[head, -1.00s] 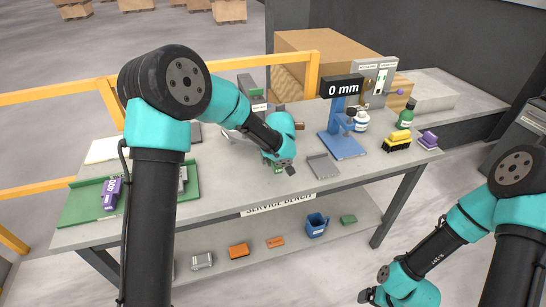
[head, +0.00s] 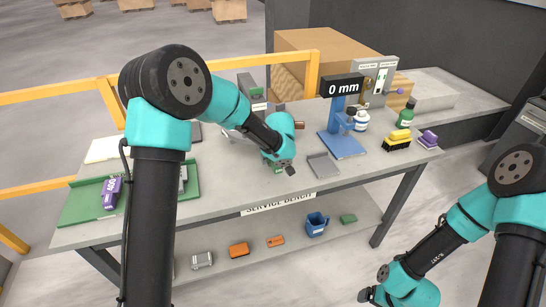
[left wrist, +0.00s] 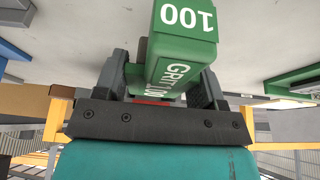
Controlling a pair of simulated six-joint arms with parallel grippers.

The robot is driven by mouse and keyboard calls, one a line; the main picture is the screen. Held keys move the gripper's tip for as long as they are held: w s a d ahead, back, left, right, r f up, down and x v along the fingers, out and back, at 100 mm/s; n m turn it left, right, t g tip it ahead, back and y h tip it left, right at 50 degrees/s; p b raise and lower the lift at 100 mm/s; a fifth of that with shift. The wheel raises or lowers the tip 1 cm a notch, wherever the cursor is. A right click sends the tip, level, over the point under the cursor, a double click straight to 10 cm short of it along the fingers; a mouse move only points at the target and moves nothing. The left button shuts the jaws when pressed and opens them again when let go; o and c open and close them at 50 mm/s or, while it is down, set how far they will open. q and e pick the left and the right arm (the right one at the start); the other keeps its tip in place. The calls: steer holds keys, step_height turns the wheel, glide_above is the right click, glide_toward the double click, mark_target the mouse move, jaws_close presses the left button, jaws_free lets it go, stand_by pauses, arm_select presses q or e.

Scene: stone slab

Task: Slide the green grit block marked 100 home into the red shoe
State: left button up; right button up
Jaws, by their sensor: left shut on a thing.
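The green grit block (left wrist: 175,60) fills the middle of the left wrist view, with 100 on its end and GRIT 100 on its side. My left gripper (left wrist: 163,85) is shut on it, one finger on each side. In the head view my left gripper (head: 281,165) is low over the middle of the bench, and only a bit of green shows under it. A small red strip (left wrist: 155,101) shows behind the block in the left wrist view; I cannot tell whether it is the red shoe or touches the block. My right gripper (head: 369,296) is off the bench at lower right.
A green tray (head: 75,207) with a purple block (head: 111,192) is at the bench's left. A grey tray (head: 323,166) and blue gauge stand (head: 342,145) are right of my left gripper.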

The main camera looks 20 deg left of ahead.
arm_select(q)
steer(key=shift+w+a, duration=0.55)
steer(key=shift+w, duration=0.3)
steer(key=shift+w+a, duration=0.5)
steer(key=shift+w, duration=0.35)
stand_by(1.1)
steer(key=shift+s+r, duration=0.1)
steer(key=shift+s+d+r, duration=0.1)
steer(key=shift+s+d, duration=0.4)
steer(key=shift+s, duration=0.25)
steer(key=shift+s+d, duration=0.5)
steer(key=shift+s, duration=0.25)
steer(key=shift+s, duration=0.2)
stand_by(0.3)
